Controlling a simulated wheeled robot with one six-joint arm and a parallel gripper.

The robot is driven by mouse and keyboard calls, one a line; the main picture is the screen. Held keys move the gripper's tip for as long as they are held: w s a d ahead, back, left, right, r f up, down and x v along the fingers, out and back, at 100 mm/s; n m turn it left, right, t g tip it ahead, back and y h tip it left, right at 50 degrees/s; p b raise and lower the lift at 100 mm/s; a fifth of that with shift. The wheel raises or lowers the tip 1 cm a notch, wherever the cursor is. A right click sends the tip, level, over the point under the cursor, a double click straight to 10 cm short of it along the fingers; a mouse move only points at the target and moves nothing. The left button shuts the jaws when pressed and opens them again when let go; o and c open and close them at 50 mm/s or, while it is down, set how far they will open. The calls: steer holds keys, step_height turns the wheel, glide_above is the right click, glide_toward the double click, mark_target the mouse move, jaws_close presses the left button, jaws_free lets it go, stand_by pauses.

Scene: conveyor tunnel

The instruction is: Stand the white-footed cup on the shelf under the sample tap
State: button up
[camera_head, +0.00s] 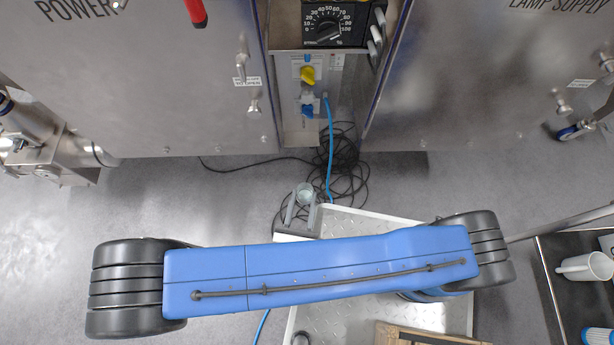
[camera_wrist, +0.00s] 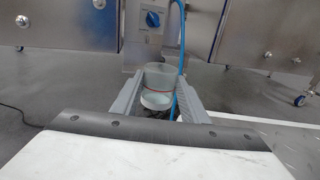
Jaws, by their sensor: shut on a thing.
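My gripper (camera_head: 301,207) is shut on a clear cup (camera_head: 305,190), held upright between the two grey fingers above the floor. A narrow grey panel ahead carries a yellow knob (camera_head: 308,75) and a blue-handled tap (camera_head: 308,109). A blue knob (camera_wrist: 153,19) shows at the top of the wrist view. The cup is in front of this panel and apart from it. I cannot clearly make out the shelf under the tap.
Steel cabinets (camera_head: 150,80) (camera_head: 490,80) flank the panel. A blue hose (camera_head: 329,150) and a tangle of black cables (camera_head: 345,165) hang and lie just beyond the gripper. A dark-topped table at right holds a white jug (camera_head: 588,267). Bare floor lies to the left.

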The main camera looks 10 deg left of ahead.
mark_target(304, 186)
steer(key=shift+w+a+f, duration=0.1)
steer(key=shift+w+a, duration=0.1)
steer(key=shift+w, duration=0.8)
steer(key=shift+w+a, duration=0.15)
steer(key=shift+w, duration=0.8)
steer(key=shift+w+a+f, duration=0.15)
steer(key=shift+w+a, duration=0.6)
steer(key=shift+w, duration=2.3)
steer(key=shift+w+a+f, duration=0.2)
steer(key=shift+w+a, duration=0.55)
steer(key=shift+w, duration=2.3)
steer(key=shift+w+a+f, duration=0.15)
steer(key=shift+w+a, duration=0.6)
steer(key=shift+w, duration=2.3)
steer(key=shift+s+f, duration=0.1)
steer(key=shift+f, duration=0.25)
steer(key=o, duration=1.1)
steer(key=s, duration=1.7)
steer(key=shift+s+d, duration=0.2)
steer(key=shift+d, duration=0.1)
